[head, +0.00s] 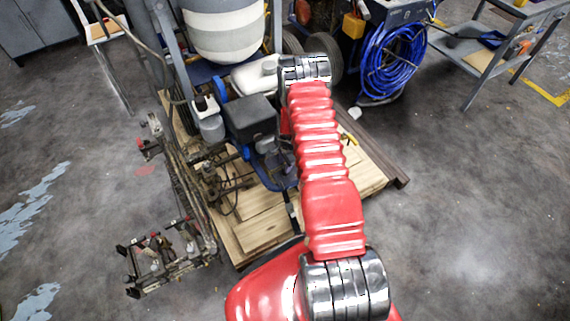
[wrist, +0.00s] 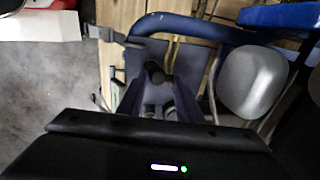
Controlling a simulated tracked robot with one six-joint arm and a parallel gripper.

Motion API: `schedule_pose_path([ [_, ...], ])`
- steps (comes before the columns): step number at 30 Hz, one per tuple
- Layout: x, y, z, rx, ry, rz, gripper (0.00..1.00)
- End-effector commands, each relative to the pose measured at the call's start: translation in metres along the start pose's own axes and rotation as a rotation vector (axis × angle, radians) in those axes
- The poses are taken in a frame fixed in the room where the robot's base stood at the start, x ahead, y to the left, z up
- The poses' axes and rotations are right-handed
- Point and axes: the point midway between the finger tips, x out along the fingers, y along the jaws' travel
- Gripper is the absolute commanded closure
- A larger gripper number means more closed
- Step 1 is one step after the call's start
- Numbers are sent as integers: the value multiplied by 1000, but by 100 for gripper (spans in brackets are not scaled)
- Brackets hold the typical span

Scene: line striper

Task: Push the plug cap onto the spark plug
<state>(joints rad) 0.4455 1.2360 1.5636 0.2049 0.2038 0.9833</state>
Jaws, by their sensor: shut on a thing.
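In the wrist view my gripper (wrist: 158,88) points away from the camera with its dark fingers close together. It is shut on a small dark piece, which looks like the black plug cap (wrist: 154,72). The spark plug cannot be made out; it may be hidden behind the cap and fingers, so I cannot tell whether the two touch. In the head view my red arm reaches over the line striper, whose black and blue engine (head: 250,118) shows left of the arm. My gripper is hidden there.
In the wrist view a rounded silver part (wrist: 252,80) stands close right of the fingers, and a dark blue tube (wrist: 180,24) crosses beyond them. The striper stands on a wooden pallet (head: 262,228). A blue hose coil (head: 392,68) hangs behind. Open floor lies at right.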

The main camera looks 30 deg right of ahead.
Motion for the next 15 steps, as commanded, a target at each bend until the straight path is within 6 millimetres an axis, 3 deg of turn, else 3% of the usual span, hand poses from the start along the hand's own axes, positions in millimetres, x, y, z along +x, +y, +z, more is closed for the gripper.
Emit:
schedule_pose_path([
  [1, 11, 26, 8, 2, -21, 46, 100],
  [15, 5, 25, 8, 1, -21, 46, 100],
])
